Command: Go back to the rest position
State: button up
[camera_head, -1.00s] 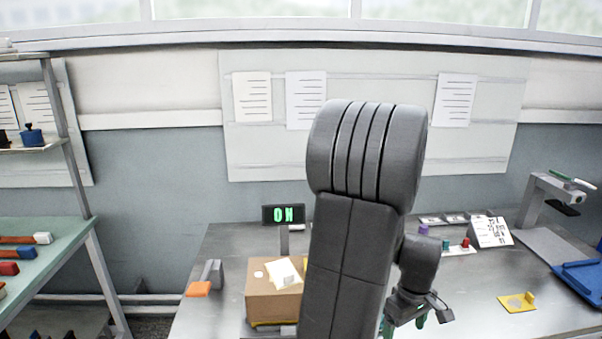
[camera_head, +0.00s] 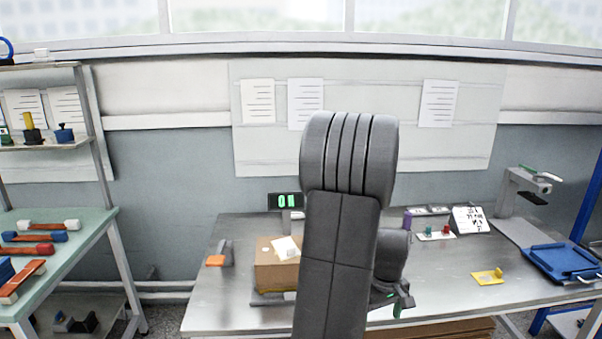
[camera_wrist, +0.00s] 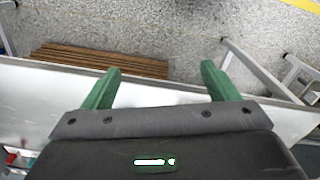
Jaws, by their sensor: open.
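My gripper (camera_wrist: 158,88) shows in the wrist view with its two green fingers wide apart and nothing between them. It hangs over the front edge of the metal bench (camera_wrist: 50,95), with speckled floor beyond. In the head view my arm stands upright in the middle and covers part of the bench; the gripper is mostly hidden behind it, low at the right. A small black display (camera_head: 285,201) with green characters stands on the bench, partly covered by my arm.
A cardboard box (camera_head: 270,273) and an orange-ended block (camera_head: 216,260) lie left of my arm. A yellow bracket (camera_head: 487,277), a blue tray (camera_head: 560,258) and a grey stand (camera_head: 508,195) are at the right. A green-topped table (camera_head: 85,228) stands at the far left.

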jog(key=shift+w+a, duration=0.85)
jog(key=shift+w, duration=0.1)
jog(key=shift+r, duration=0.1)
